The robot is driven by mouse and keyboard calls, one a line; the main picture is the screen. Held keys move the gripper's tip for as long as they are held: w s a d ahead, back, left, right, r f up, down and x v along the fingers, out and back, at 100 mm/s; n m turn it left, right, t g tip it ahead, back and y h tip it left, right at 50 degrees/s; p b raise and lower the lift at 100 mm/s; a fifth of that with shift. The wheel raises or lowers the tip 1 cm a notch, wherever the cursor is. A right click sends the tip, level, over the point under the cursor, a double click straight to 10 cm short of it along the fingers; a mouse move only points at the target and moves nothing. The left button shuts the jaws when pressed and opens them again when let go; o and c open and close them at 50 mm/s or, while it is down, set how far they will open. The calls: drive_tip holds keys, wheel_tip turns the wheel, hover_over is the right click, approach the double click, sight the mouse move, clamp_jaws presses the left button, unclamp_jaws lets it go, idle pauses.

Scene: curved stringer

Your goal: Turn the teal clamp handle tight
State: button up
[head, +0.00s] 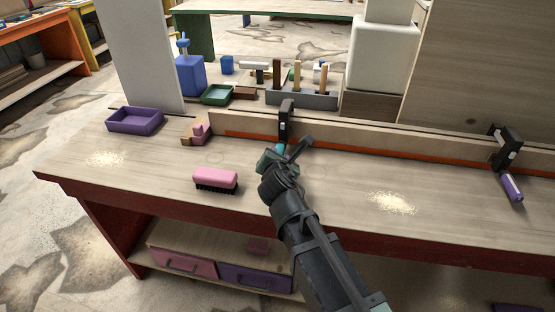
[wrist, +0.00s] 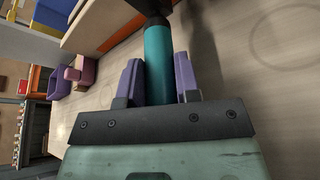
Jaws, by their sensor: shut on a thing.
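The teal clamp handle (wrist: 158,55) runs between the two purple fingers of my gripper (wrist: 159,78) in the wrist view. My gripper is shut on it. In the head view only a small teal bit of the handle (head: 281,147) shows, just above my gripper (head: 279,155). The black clamp (head: 285,122) above it sits over the long wooden stringer (head: 370,148) near the middle of the bench. The handle's lower end is hidden by my gripper.
A second clamp (head: 507,147) with a purple handle (head: 511,187) is at the right. A pink brush (head: 215,180) lies left of my gripper, with a purple tray (head: 134,120) farther left. A sawdust pile (head: 392,202) lies to the right on the bench (head: 340,185).

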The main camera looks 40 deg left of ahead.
drive_tip(key=m+y+b, duration=0.1)
drive_tip(key=m, duration=0.2)
drive_tip(key=shift+d+f+y+b, duration=0.15)
drive_tip(key=shift+f+y+b, duration=0.1)
drive_tip(key=shift+y+b, duration=0.15)
drive_tip(key=shift+m+y+b, duration=0.45)
drive_tip(key=shift+m+y, duration=0.05)
drive_tip(key=shift+m, duration=0.4)
drive_tip(key=o, duration=0.9)
drive_tip(key=shift+r, duration=0.1)
drive_tip(key=p+v, duration=0.1)
drive_tip(key=v, duration=0.9)
drive_tip(key=shift+s+d+p, duration=0.25)
drive_tip(key=shift+p, duration=0.15)
drive_tip(key=shift+r, duration=0.1)
